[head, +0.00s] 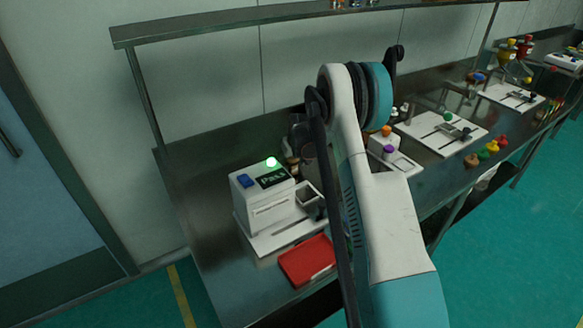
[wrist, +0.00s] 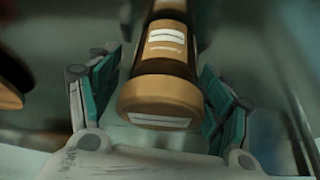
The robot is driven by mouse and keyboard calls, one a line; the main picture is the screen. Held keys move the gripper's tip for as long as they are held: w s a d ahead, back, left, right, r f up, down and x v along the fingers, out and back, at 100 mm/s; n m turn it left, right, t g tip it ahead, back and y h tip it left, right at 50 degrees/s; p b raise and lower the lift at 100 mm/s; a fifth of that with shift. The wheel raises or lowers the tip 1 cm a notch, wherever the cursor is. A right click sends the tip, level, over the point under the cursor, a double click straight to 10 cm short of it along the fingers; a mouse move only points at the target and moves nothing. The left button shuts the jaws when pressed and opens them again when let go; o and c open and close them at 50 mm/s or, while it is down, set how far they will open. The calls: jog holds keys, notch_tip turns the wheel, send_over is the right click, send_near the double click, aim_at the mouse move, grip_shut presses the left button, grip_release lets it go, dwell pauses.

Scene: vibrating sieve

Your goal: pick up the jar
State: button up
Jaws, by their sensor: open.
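In the wrist view a jar (wrist: 158,95) with a tan-brown end, a darker brown body and white labels lies between the two fingers of my gripper (wrist: 157,75). The fingers, grey with teal pads, are spread to either side of it. My gripper is open, and a gap shows between the jar and each finger, though blur makes contact at the far tips hard to judge. In the head view my arm covers the middle of the bench, and I cannot make out the jar or my gripper clearly there.
In the head view a white machine (head: 262,200) with a green light stands on the metal bench, with a red tray (head: 307,261) in front. A white board (head: 441,133) lies further right. A shelf (head: 230,26) runs above the bench. A brown round object (wrist: 10,85) is at the wrist view's left edge.

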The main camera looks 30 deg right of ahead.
jog(key=c, duration=1.2)
jog(key=shift+r, duration=0.1)
